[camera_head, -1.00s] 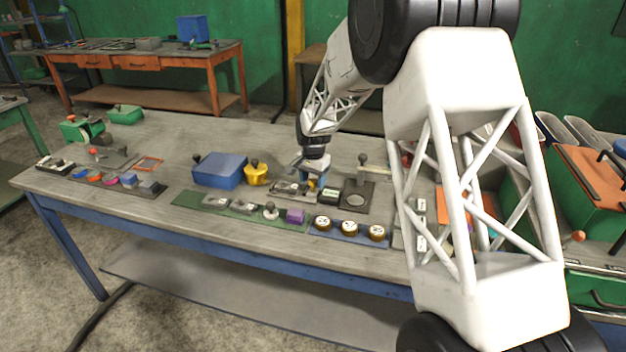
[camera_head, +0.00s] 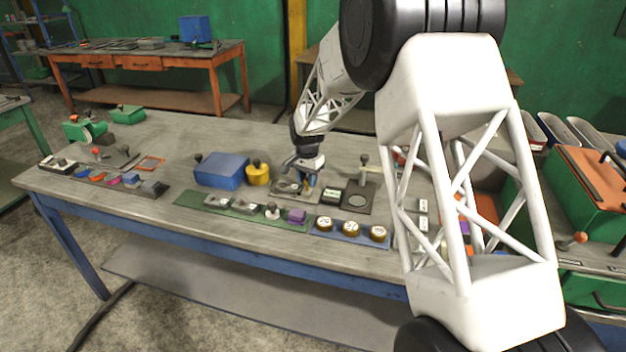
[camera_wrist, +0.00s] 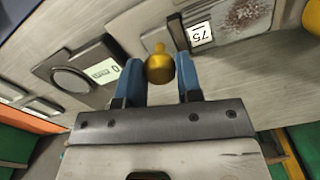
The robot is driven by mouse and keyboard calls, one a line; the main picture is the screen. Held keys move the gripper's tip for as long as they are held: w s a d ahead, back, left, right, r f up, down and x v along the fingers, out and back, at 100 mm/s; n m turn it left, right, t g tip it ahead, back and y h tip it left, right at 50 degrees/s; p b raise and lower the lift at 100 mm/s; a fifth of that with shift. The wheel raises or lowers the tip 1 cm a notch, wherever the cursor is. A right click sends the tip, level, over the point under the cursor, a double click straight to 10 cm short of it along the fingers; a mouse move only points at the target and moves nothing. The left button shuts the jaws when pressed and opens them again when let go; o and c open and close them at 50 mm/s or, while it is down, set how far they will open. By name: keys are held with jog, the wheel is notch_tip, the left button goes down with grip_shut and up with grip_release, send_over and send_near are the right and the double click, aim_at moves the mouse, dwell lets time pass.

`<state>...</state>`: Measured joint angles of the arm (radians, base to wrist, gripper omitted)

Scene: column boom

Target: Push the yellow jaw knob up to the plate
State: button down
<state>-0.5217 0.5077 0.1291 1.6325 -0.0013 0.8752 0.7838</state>
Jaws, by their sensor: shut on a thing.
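The yellow jaw knob (camera_wrist: 160,68) is between the two blue fingers of my gripper (camera_wrist: 160,80) in the wrist view; my gripper is shut on it. Beyond the knob is a grey measuring device with a white display (camera_wrist: 200,34) that reads 75, upside down. A grey plate with a brown rusty patch (camera_wrist: 243,17) lies at the device, to the right of the display. In the head view my gripper (camera_head: 306,182) is low over this device, and the knob is mostly hidden by the fingers. I cannot tell the gap between jaw and plate.
A scale with a round pan (camera_head: 357,200) and a display reading 0 (camera_wrist: 103,70) stands to the right. A yellow weight (camera_head: 257,175) and a blue box (camera_head: 221,171) stand to the left. A green mat (camera_head: 235,211) and several round brown-rimmed pieces (camera_head: 351,229) lie in front.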

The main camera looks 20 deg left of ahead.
aim_at(306, 179)
jog(key=shift+a+r, duration=0.1)
jog(key=shift+a, duration=0.15)
jog(key=c, duration=0.8)
grip_release()
jog(key=shift+r, duration=0.1)
jog(key=shift+r, duration=3.75)
jog(key=shift+d, duration=0.1)
